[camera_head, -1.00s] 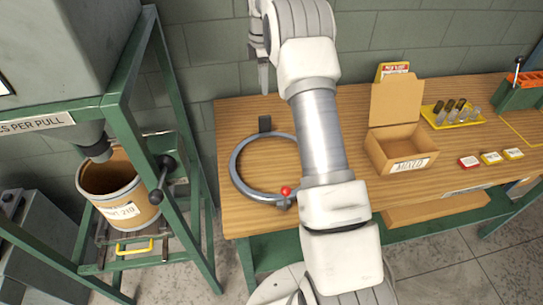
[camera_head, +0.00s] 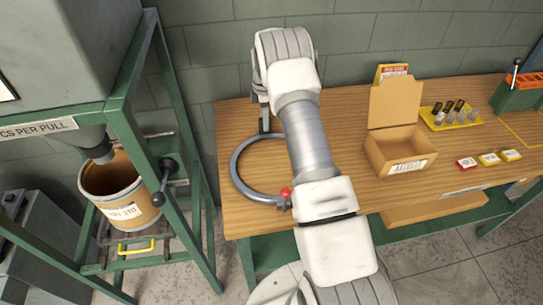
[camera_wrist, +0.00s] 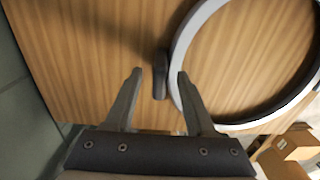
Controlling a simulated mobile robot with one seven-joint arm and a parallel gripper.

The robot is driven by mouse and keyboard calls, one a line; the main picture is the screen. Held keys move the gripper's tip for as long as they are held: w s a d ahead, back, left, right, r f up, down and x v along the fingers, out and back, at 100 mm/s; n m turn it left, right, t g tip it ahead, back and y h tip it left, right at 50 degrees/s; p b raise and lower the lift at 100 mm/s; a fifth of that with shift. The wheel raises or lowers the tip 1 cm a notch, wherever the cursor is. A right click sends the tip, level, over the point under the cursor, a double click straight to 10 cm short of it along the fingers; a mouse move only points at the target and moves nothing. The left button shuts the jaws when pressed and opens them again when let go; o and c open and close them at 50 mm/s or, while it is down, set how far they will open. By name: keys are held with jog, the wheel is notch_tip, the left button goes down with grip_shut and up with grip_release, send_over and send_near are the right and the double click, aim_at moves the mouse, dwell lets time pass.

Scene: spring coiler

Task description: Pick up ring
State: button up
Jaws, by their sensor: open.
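A grey metal ring (camera_head: 237,168) lies flat on the left part of the wooden bench, with a red ball knob (camera_head: 286,191) at its near side. Its right part is hidden behind my arm. The ring (camera_wrist: 181,48) also shows in the wrist view, with a dark upright tab (camera_wrist: 159,82) at its edge. My gripper (camera_wrist: 159,74) is open, with one finger on each side of the tab as seen from the wrist. I cannot tell whether the fingers touch it. In the head view my gripper (camera_head: 264,122) is at the ring's far edge.
On the bench (camera_head: 243,210), an open cardboard box (camera_head: 400,151) stands right of my arm, with a yellow tray (camera_head: 451,116) of small cylinders and several small cartons beyond. A green frame (camera_head: 135,130) holding a drum (camera_head: 122,190) stands at the left.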

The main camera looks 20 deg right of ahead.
grip_shut()
dwell(1.4)
